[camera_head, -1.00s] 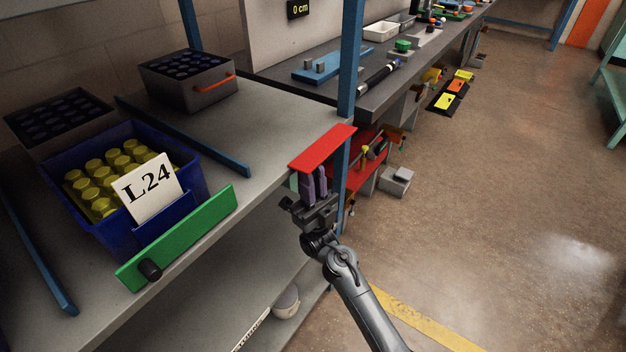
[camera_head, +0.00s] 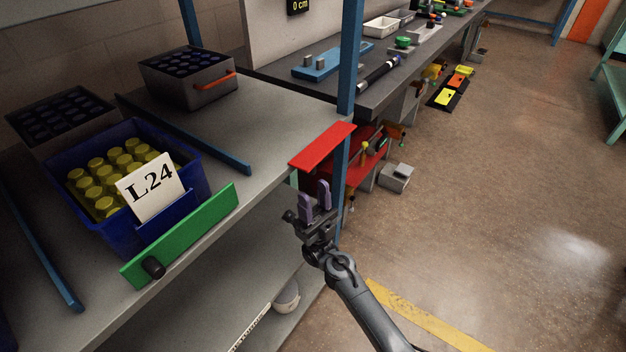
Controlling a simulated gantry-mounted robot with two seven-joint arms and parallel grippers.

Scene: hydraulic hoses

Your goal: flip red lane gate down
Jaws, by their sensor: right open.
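The red lane gate (camera_head: 322,146) is a flat red plate at the right front corner of the grey shelf, lying roughly level with its broad face up. My right gripper (camera_head: 316,188) is just below and in front of it, open and empty, its two purple-grey fingers pointing up. A small gap shows between the fingertips and the plate. The green gate (camera_head: 190,232) stands upright along the shelf's front edge, with a black knob at its lower left. My left gripper is not in view.
A blue bin (camera_head: 112,235) labelled L24 holds several yellow-capped items behind the green gate. A grey crate with an orange handle (camera_head: 190,78) stands further back. A blue post (camera_head: 347,70) rises beside the red gate.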

